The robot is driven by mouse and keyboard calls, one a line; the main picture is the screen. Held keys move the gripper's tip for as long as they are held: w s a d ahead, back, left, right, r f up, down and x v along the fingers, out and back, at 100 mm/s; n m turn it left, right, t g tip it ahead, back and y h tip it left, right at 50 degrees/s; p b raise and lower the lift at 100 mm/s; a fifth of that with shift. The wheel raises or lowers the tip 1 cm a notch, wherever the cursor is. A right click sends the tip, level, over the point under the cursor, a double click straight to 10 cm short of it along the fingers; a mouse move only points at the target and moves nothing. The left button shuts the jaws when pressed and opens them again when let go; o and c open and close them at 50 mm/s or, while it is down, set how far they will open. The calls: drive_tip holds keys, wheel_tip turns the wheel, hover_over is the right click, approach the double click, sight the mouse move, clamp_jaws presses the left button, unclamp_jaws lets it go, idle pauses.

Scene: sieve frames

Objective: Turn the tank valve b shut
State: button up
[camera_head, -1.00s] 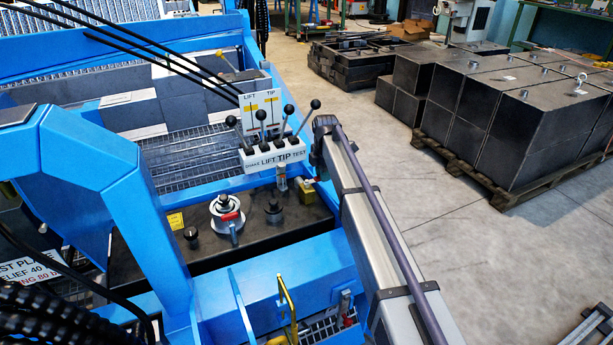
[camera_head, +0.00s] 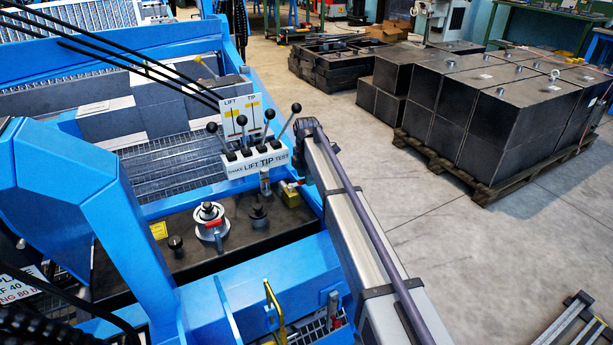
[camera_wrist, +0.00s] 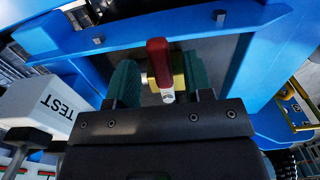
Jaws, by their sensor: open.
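In the wrist view a valve with an upright red handle (camera_wrist: 158,62) and a brass-yellow body (camera_wrist: 180,70) lies between the two green finger pads of my gripper (camera_wrist: 160,78). My gripper is open, with one pad on each side of the handle. I cannot tell whether the pads touch it. In the head view a yellow valve body (camera_head: 291,196) sits at the right end of the dark tank top (camera_head: 180,255), beside my arm. My gripper is mostly hidden there. No label shows which valve is b.
A filler cap (camera_head: 209,217) with a red part is further left. Blue frame beams surround the tank. Black weights (camera_head: 490,120) stand on a pallet.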

wheel_tip(320, 180, up, 11)
drive_tip(key=p, duration=1)
drive_tip(key=shift+f, duration=0.2)
drive_tip(key=s+d+m, duration=0.8)
drive_tip(key=s, duration=0.5)
drive_tip(key=s+d+m, duration=0.9)
drive_tip(key=s, duration=0.4)
drive_tip(key=s+d+m, duration=0.8)
drive_tip(key=s, duration=0.5)
wheel_tip(320, 180, up, 19)
drive_tip(key=w+p, duration=0.1)
drive_tip(key=p, duration=1.7)
drive_tip(key=shift+a+p, duration=0.35)
drive_tip(key=shift+a, duration=0.1)
drive_tip(key=shift+f, duration=0.1)
